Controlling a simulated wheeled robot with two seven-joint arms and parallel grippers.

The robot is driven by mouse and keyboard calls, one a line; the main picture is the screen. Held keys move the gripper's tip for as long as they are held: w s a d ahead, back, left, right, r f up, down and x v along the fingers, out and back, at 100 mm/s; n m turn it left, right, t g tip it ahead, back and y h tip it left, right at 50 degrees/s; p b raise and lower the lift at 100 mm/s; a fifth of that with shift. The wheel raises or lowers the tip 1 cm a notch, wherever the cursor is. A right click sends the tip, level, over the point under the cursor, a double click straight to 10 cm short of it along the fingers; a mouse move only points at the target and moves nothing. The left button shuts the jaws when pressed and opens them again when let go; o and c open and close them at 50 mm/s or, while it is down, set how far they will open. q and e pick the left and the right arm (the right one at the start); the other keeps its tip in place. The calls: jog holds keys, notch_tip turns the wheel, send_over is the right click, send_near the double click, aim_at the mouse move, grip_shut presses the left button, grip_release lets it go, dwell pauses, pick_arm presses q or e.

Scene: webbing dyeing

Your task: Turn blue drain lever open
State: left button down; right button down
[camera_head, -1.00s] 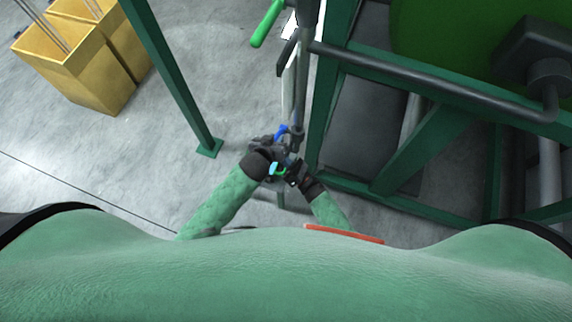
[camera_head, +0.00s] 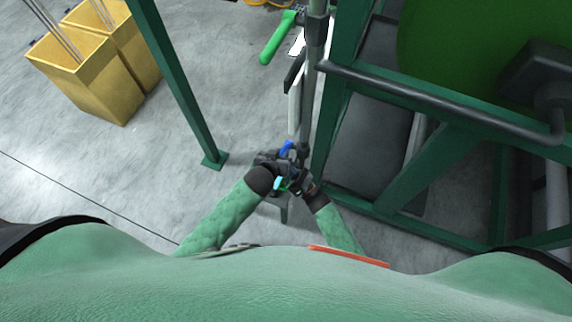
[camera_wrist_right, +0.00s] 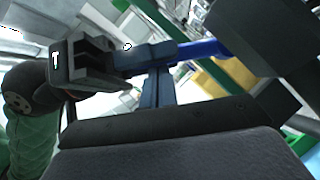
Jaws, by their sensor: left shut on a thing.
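The blue drain lever (camera_head: 286,147) is a small blue handle beside the lower end of a grey vertical pipe (camera_head: 306,120). My left gripper (camera_head: 284,159) is shut on the blue lever, with the lever's blue end standing out beyond the jaws. In the right wrist view the lever (camera_wrist_right: 205,49) runs to the right from my left gripper's dark jaws (camera_wrist_right: 145,57). My right gripper (camera_head: 298,183) is close by, just below and right of the left one. Its fingertips are partly hidden, and I cannot tell what it touches.
A green frame post (camera_head: 330,120) stands just right of the pipe. Another green post (camera_head: 180,90) stands to the left. A green-handled lever (camera_head: 277,40) is higher on the pipe. Yellow bins (camera_head: 85,85) stand at the upper left. The grey floor (camera_head: 110,170) between is clear.

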pick_arm(q)
jog(key=c, duration=1.4)
grip_release()
jog(key=shift+s+f, duration=0.15)
jog(key=shift+o, duration=0.5)
jog(key=shift+a, duration=0.1)
pick_arm(e)
jog(key=shift+w+r, duration=0.35)
jog(key=shift+r, duration=0.1)
